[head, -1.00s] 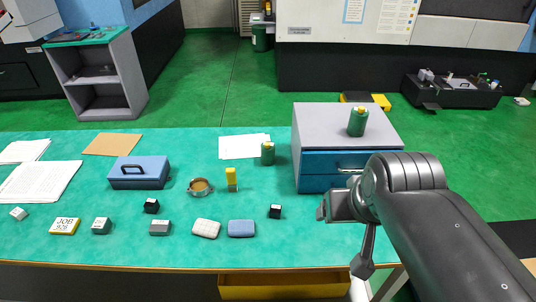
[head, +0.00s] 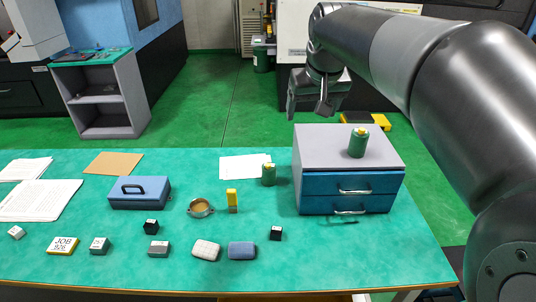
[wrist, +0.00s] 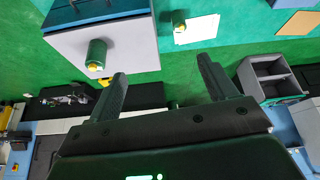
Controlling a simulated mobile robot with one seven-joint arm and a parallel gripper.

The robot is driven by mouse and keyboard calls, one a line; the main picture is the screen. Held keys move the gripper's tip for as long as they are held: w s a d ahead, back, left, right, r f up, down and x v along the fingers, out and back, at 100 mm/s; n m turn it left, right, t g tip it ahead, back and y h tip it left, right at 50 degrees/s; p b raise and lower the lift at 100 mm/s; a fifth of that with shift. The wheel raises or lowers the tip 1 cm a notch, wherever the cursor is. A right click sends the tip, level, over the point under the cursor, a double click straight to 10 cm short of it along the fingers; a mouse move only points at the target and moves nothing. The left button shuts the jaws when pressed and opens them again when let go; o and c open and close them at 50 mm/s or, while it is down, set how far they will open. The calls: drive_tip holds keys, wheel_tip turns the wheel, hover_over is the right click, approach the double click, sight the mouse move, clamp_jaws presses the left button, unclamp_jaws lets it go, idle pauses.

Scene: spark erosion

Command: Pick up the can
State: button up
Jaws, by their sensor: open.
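One green can with a yellow top (head: 357,143) stands upright on the grey top of the drawer unit (head: 310,141). A similar green can (head: 268,175) stands on the table just left of the unit. My gripper (head: 307,111) is raised above and behind the unit's back left, open and empty, touching neither can. In the wrist view, my gripper's spread fingers (wrist: 162,68) have nothing between them. The can on the unit (wrist: 96,57) shows left of the fingers, and the table can (wrist: 179,25) shows above the gap.
A blue box with a handle (head: 139,193), a round brass-coloured dish (head: 201,208), a yellow-topped piece (head: 232,200) and several small blocks lie on the green table. White paper (head: 238,167) lies behind the table can. The table's right front is mostly clear.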

drive_tip(key=w+a+f, duration=0.2)
drive_tip(key=w+a, duration=0.2)
drive_tip(key=w, duration=0.9)
drive_tip(key=n, duration=0.1)
hover_over(269, 169)
drive_tip(key=s+d, duration=0.2)
wheel_tip(269, 169, down, 6)
drive_tip(key=shift+g+y, duration=0.4)
drive_tip(key=f, duration=0.9)
drive_tip(key=w+f, duration=0.1)
drive_tip(key=f, duration=0.8)
drive_tip(key=w+f, duration=0.1)
drive_tip(key=f, duration=0.8)
drive_tip(key=shift+a, duration=0.4)
drive_tip(key=shift+a+x, duration=0.15)
drive_tip(key=shift+x, duration=1.3)
drive_tip(key=shift+a+x, duration=0.15)
drive_tip(key=shift+x, duration=1.3)
drive_tip(key=shift+w+r, duration=0.1)
drive_tip(key=c, duration=1.2)
drive_tip(key=shift+r, duration=0.1)
